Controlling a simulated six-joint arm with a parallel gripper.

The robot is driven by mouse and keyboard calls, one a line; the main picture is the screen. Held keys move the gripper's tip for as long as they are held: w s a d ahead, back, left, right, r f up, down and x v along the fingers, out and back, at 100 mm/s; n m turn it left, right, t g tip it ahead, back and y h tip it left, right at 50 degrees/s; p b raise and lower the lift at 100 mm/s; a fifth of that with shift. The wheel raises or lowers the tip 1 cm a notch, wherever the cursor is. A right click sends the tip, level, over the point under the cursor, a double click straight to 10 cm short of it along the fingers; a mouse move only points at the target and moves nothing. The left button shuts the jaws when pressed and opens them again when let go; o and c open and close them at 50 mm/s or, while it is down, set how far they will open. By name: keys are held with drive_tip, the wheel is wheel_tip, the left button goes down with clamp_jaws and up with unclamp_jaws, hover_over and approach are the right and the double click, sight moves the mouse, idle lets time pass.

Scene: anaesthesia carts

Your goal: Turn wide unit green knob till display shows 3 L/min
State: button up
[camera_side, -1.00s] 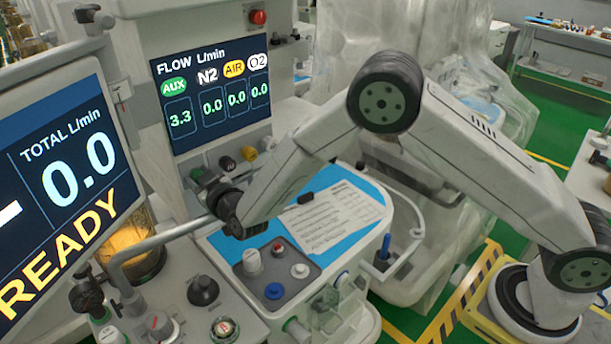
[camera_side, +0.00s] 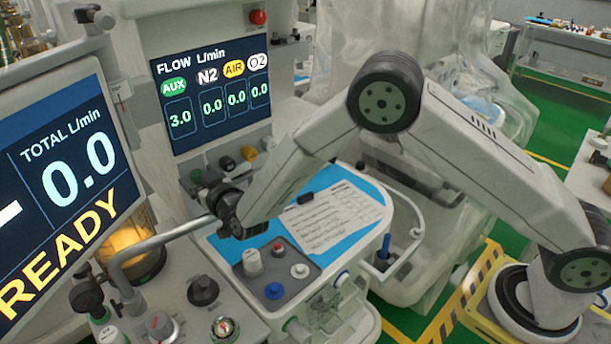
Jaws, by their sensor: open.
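The wide unit's flow display (camera_side: 212,92) shows AUX 3.0 under a green label, with N2, AIR and O2 each at 0.0. A row of knobs sits below it. The green knob (camera_side: 196,176) is at the left end of that row, partly visible. My gripper (camera_side: 212,184) is small and dark at the end of my arm, right by the green knob. Its jaws are open. I cannot tell whether a finger touches the knob, because the fingertips blend with the dark parts there.
A second screen (camera_side: 60,185) at the left reads TOTAL 0.0 and READY. A grey curved rail (camera_side: 165,238) runs below my wrist. A blue-topped work surface (camera_side: 225,246) holds a printed sheet (camera_side: 330,215). A yellow knob (camera_side: 249,156) stands farther right in the row.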

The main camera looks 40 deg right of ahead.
drive_tip(key=shift+s, duration=0.15)
drive_tip(key=shift+s, duration=3.75)
drive_tip(key=shift+d+g, duration=0.3)
drive_tip(key=shift+d, duration=0.15)
drive_tip(key=d+g, duration=0.1)
drive_tip(key=d, duration=0.1)
drive_tip(key=s+d+g+y, duration=0.1)
drive_tip(key=d+g, duration=0.1)
drive_tip(key=shift+s+d+r, duration=0.1)
drive_tip(key=shift+d+r, duration=0.1)
drive_tip(key=s+d+g, duration=0.6)
drive_tip(key=s+d, duration=0.2)
drive_tip(key=s, duration=0.3)
drive_tip(key=s+d+f+g+h, duration=0.1)
drive_tip(key=s+d+g, duration=0.4)
drive_tip(key=s+d, duration=0.3)
drive_tip(key=s, duration=0.4)
drive_tip(key=shift+s+f+g, duration=0.25)
drive_tip(key=shift+s+g, duration=0.05)
drive_tip(key=shift+g, duration=0.1)
idle(0.4)
